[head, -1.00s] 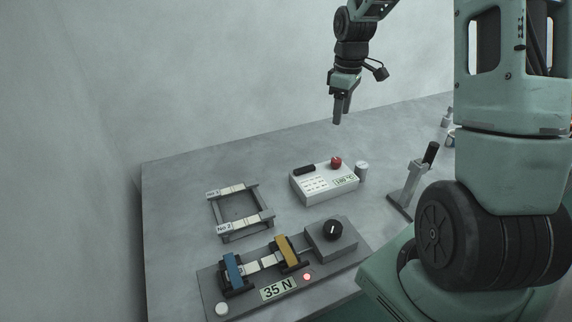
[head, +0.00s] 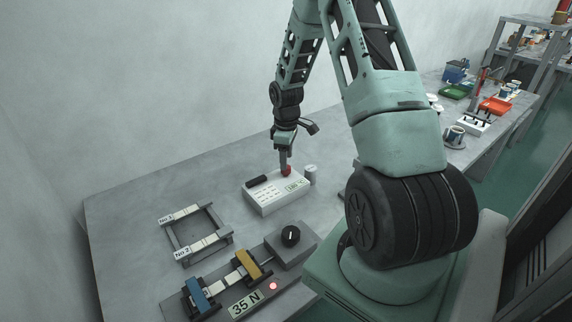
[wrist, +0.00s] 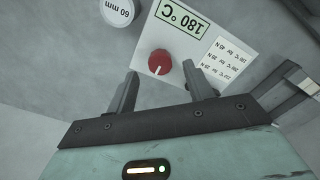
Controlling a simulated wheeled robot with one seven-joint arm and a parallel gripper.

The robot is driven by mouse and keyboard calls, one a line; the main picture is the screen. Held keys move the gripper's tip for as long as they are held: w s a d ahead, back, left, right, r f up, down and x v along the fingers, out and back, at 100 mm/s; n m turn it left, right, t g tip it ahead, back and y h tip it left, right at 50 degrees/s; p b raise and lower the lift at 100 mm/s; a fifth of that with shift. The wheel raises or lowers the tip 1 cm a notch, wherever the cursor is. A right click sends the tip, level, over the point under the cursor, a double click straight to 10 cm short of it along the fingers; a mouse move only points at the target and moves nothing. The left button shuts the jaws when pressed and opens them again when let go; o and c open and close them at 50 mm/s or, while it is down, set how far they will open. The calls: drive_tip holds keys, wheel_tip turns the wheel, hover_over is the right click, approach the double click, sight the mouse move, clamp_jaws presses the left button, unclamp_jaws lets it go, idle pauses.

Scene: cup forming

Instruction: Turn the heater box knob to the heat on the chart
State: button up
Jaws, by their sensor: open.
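The heater box (head: 262,203) is a white box on the grey table. Its red knob (wrist: 159,63) has a white pointer line, and a display (wrist: 182,19) on the box reads 180 °C. The printed chart (wrist: 221,60) beside the display has several small lines pairing temperatures with forces in N; it also shows in the head view (head: 264,193). My gripper (wrist: 152,92) is open and empty, its fingers pointing down over the box. In the wrist view the knob lies just beyond and between the two fingertips. In the head view the fingers partly cover the knob (head: 287,170).
A white cylinder marked 60 mm (wrist: 117,10) stands beside the box. In front, a grey press rig (head: 222,297) carries a black dial (head: 290,235) and a 35 N plate (head: 245,303). A rack marked No.1 and No.2 (head: 178,242) stands left. Cups and trays stand far right.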

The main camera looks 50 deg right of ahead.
drive_tip(key=shift+f, duration=2)
drive_tip(key=c, duration=1)
